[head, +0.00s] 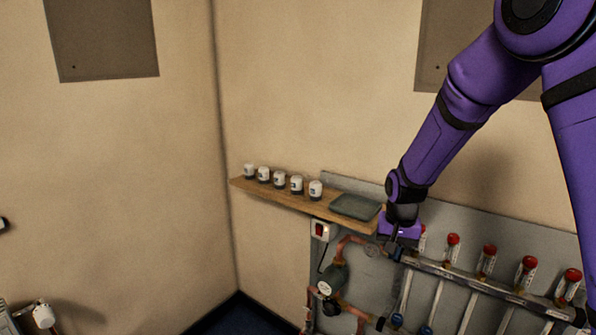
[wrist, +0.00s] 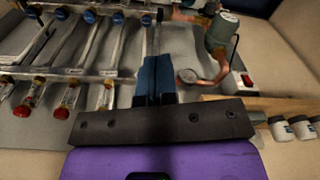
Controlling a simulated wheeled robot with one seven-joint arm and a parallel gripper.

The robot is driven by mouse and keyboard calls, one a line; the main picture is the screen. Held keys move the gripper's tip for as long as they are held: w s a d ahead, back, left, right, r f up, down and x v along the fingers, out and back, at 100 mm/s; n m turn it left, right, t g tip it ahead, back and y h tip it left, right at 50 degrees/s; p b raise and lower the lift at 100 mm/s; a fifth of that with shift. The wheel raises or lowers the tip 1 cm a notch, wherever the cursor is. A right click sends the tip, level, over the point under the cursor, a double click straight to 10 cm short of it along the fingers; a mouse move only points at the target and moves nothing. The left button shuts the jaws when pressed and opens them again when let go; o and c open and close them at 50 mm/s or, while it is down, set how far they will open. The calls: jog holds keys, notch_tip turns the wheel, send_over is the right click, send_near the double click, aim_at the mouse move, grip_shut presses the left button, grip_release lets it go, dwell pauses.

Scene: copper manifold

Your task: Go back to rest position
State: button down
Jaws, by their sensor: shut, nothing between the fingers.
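My gripper (head: 384,320) is on my purple arm, which reaches down from the upper right in the head view. It hangs in front of the copper manifold's grey back panel, near the right end of the wooden shelf. In the wrist view my gripper (wrist: 156,60) has its dark fingers together with nothing between them. The manifold (head: 440,270) has a row of red-capped flow meters along its top bar and blue caps lower down.
A wooden shelf (head: 288,201) carries several white-and-dark small cylinders (head: 279,179) and a green-grey tray (head: 355,206). Below it are a red switch (head: 320,230), copper pipes and a pump (head: 330,283). A white valve (head: 43,315) is at the lower left. The left wall area is clear.

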jog(key=s+d+r+t, duration=0.1)
jog(key=s+r, duration=0.2)
jog(key=r, duration=0.2)
jog(key=s+d+r, duration=0.1)
jog(key=s+r, duration=0.2)
jog(key=r, duration=0.3)
jog(key=s+d+r+n+t, duration=0.1)
jog(key=s+r, duration=0.5)
jog(key=s, duration=0.6)
jog(key=s+d+r+n+t, duration=0.2)
jog(key=s+d+r, duration=0.2)
jog(key=s, duration=0.8)
notch_tip(320, 180, up, 3)
jog(key=shift+s+f+n, duration=0.1)
jog(key=shift+s+n, duration=0.2)
jog(key=shift+s, duration=0.05)
